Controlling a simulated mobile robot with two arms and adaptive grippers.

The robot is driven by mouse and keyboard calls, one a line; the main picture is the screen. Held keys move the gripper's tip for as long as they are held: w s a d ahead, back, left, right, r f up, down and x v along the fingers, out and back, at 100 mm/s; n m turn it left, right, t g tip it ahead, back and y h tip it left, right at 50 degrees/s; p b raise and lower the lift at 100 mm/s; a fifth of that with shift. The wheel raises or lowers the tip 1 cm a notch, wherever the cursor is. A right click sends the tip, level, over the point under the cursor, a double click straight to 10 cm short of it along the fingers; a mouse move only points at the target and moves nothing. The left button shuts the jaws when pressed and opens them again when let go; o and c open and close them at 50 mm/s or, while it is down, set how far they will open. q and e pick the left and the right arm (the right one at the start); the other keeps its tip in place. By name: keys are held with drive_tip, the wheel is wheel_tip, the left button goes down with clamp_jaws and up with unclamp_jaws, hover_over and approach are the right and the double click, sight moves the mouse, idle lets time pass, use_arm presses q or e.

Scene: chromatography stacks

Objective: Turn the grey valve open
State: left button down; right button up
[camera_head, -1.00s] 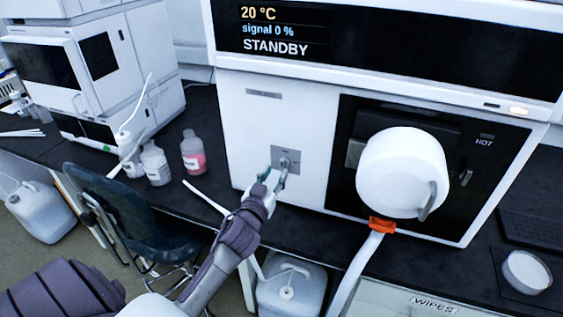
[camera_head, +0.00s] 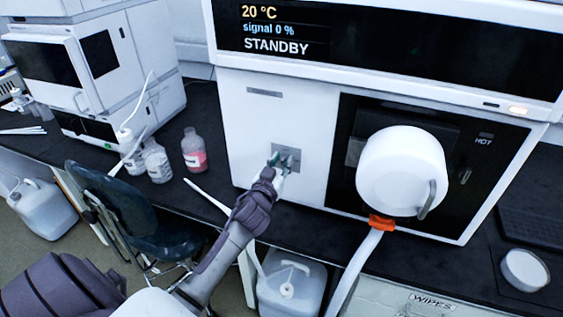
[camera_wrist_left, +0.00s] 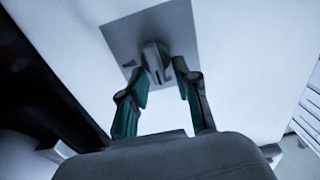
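The grey valve (camera_wrist_left: 154,62) sits on a square grey plate (camera_wrist_left: 122,33) on the white front of the instrument. In the head view the plate (camera_head: 296,151) is partly covered by my left gripper (camera_head: 279,161). In the left wrist view my left gripper (camera_wrist_left: 160,78) is open, with one green-padded finger on each side of the valve's lower end. A gap shows between the fingers and the valve; I cannot tell whether either touches. My right gripper is not in view.
A white round detector housing (camera_head: 400,170) with an orange clip (camera_head: 381,222) stands right of the valve, near a HOT label. Bottles (camera_head: 194,150) stand on the dark bench at left. A chair (camera_head: 120,215) and a jug (camera_head: 290,285) are below.

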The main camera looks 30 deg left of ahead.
use_arm(q)
drive_tip(key=shift+m, duration=0.5)
drive_tip(key=m, duration=0.3)
drive_tip(key=shift+w+d+f+m, duration=0.1)
drive_tip(key=shift+d+m, duration=0.2)
drive_tip(key=shift+m, duration=0.1)
drive_tip(key=shift+d+f+m, duration=0.15)
drive_tip(key=shift+f+m, duration=0.1)
drive_tip(key=shift+m, duration=1.9)
drive_tip(key=shift+d+f+m, duration=0.15)
drive_tip(key=shift+f+m, duration=0.1)
drive_tip(key=shift+m, duration=1.95)
drive_tip(key=shift+d+f+m, duration=0.15)
drive_tip(key=shift+f+m, duration=0.1)
drive_tip(key=shift+m, duration=2.2)
drive_tip(key=c, duration=1.2)
unclamp_jaws()
